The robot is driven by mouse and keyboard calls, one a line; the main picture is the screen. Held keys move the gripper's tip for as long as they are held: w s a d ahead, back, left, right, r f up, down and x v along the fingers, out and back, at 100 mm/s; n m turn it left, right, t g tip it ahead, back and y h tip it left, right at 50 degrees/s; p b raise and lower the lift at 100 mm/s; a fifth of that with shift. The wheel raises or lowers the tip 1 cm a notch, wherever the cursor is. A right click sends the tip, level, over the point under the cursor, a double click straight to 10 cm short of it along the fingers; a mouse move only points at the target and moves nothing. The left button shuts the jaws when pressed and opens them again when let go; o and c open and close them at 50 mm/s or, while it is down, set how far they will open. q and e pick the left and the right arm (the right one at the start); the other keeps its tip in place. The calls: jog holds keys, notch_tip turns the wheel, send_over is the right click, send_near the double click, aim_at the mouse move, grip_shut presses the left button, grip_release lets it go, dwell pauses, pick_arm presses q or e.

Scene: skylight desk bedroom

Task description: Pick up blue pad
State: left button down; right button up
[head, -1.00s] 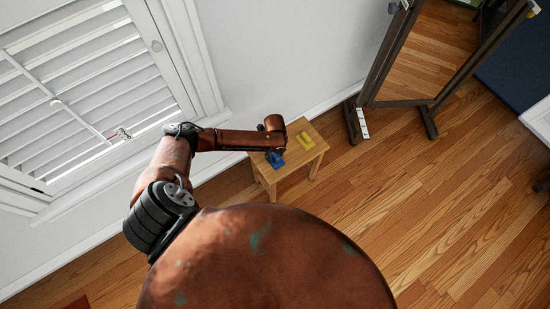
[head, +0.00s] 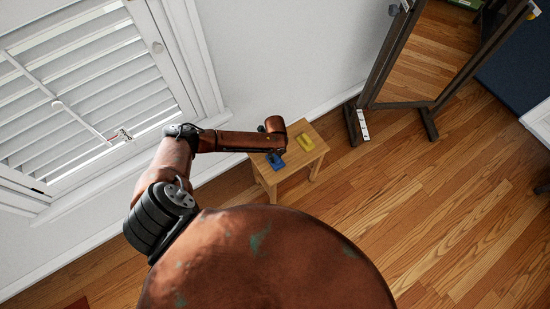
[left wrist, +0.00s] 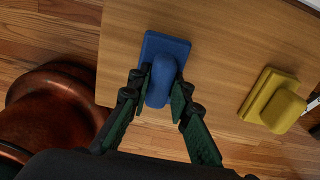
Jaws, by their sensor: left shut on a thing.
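The blue pad (head: 276,162) lies on a small wooden table (head: 311,151). In the left wrist view the blue pad (left wrist: 165,48) is a flat rectangular base with a raised rounded grip on top. My left gripper (left wrist: 159,92) has its two fingers on either side of the raised grip and is shut on it. In the head view the left gripper (head: 273,150) reaches down over the table and is mostly hidden by its own arm. My right gripper is in neither view.
A yellow pad (head: 305,141) of similar shape lies on the table, right of the blue one; it also shows in the left wrist view (left wrist: 271,101). A white wall and shuttered window (head: 90,80) are behind. A dark-framed mirror (head: 415,65) stands right; wooden floor lies clear in front.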

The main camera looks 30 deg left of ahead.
pick_arm(q)
jog(key=shift+r, duration=0.15)
jog(key=shift+r, duration=0.3)
notch_tip(320, 180, up, 2)
jog(key=shift+w+r+p, duration=0.1)
jog(key=shift+r+p, duration=0.05)
jog(key=shift+p, duration=0.4)
jog(key=s+d+r+p, duration=0.4)
jog(key=s+d+r, duration=0.5)
jog(key=s, duration=0.1)
jog(key=shift+s+r, duration=0.4)
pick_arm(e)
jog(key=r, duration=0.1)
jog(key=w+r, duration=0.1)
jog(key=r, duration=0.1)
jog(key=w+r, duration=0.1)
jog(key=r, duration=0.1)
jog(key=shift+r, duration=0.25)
pick_arm(q)
jog(key=shift+d, duration=0.1)
